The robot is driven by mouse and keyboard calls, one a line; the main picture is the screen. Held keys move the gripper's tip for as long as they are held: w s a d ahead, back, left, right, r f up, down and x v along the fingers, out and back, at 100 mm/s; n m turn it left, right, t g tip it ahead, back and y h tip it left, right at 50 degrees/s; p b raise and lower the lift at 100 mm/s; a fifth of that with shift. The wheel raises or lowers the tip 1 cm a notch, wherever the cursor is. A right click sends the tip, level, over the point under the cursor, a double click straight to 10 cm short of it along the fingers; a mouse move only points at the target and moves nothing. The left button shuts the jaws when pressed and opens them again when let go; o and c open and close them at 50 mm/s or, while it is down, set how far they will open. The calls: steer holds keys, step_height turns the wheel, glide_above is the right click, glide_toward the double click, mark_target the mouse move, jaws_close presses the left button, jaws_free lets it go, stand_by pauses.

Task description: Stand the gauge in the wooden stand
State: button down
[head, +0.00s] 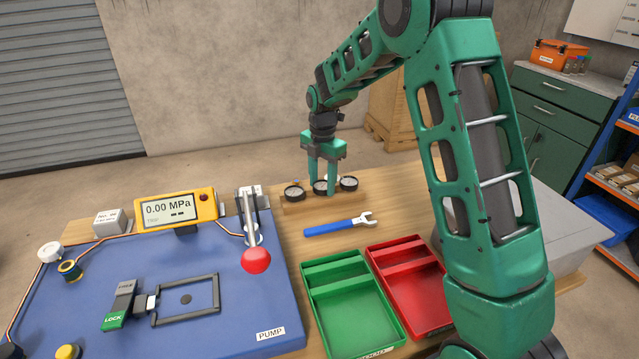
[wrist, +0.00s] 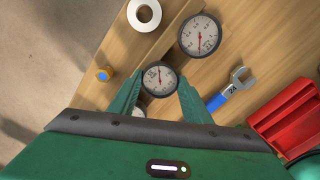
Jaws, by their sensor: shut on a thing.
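My gripper (head: 322,189) points down at the back of the wooden table and is shut on the middle gauge (head: 320,187), a small round one with a white face and dark rim. In the wrist view this gauge (wrist: 160,78) sits between the two fingertips. The low wooden stand (head: 296,206) lies under or right beside it; I cannot tell whether the gauge touches it. Another gauge (head: 294,193) is on the left and one (head: 348,183) on the right. A larger-looking gauge (wrist: 200,35) shows in the wrist view. The held gauge's lower part is hidden.
A blue-handled wrench (head: 340,225) lies in front of the stand. A green tray (head: 350,305) and a red tray (head: 412,285) stand nearer. The blue pump panel (head: 235,310) is at left.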

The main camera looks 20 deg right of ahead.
mark_target(322, 185)
steer(key=shift+f, duration=0.1)
steer(key=c, duration=0.9)
jaws_free()
steer(key=shift+c, duration=0.2)
step_height(322, 185, up, 12)
